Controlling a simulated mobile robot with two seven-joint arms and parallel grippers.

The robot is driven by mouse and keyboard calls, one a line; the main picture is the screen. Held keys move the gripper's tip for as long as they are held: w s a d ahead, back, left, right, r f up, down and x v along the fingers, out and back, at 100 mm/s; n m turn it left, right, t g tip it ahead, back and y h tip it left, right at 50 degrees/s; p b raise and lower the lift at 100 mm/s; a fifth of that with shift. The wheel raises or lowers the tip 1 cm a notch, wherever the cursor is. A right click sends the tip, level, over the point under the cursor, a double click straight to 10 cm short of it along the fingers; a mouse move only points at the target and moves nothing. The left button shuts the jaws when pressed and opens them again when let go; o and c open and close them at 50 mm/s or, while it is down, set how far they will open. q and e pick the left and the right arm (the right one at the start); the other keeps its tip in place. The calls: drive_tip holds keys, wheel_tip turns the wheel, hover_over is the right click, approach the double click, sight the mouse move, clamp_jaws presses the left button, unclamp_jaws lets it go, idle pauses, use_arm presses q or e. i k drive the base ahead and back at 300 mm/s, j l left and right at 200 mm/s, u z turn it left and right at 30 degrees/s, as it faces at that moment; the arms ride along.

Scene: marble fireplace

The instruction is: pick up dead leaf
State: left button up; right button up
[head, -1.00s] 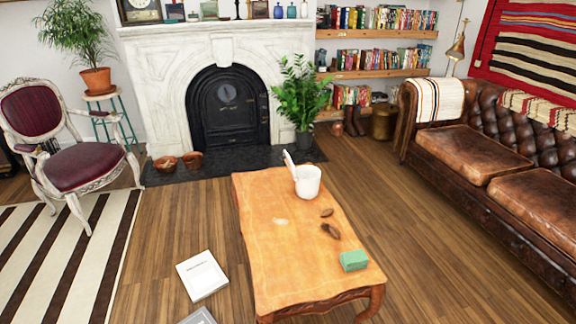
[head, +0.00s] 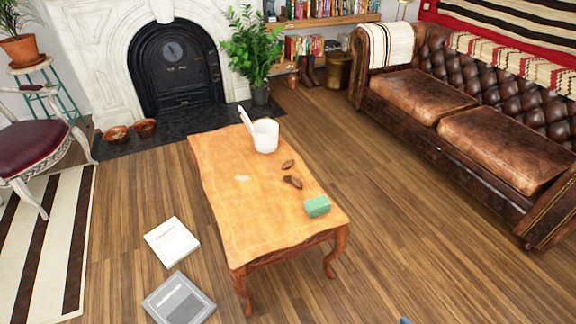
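Two small brown dead leaves lie apart on the wooden coffee table (head: 225,205). The smaller leaf (head: 288,164) is farther back, and the larger, darker, curled leaf (head: 293,181) lies just in front of it. Both are on the right half of the tabletop, between a white container and a green block. Neither of my grippers is in view.
The white container (head: 266,137), with a white piece sticking up, stands at the table's back. The green block (head: 317,206) sits near its front right corner. Two books (head: 172,242) (head: 180,300) lie on the floor left. A leather sofa (head: 455,120) stands right; floor between is clear.

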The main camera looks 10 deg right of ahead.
sight(286, 164)
drive_tip(key=k, duration=0.65)
drive_tip(key=k+u, duration=0.25)
drive_tip(key=k+j+u, duration=0.25)
drive_tip(key=k+l+u, duration=0.1)
drive_tip(key=u, duration=1.3)
drive_tip(key=k+l+u, duration=0.1)
drive_tip(key=l+u, duration=0.25)
drive_tip(key=l, duration=0.35)
drive_tip(key=k+l, duration=0.1)
drive_tip(key=l, duration=0.55)
drive_tip(key=k+l, duration=0.1)
drive_tip(key=l, duration=1.2)
drive_tip(key=k+l, duration=0.15)
drive_tip(key=l, duration=0.5)
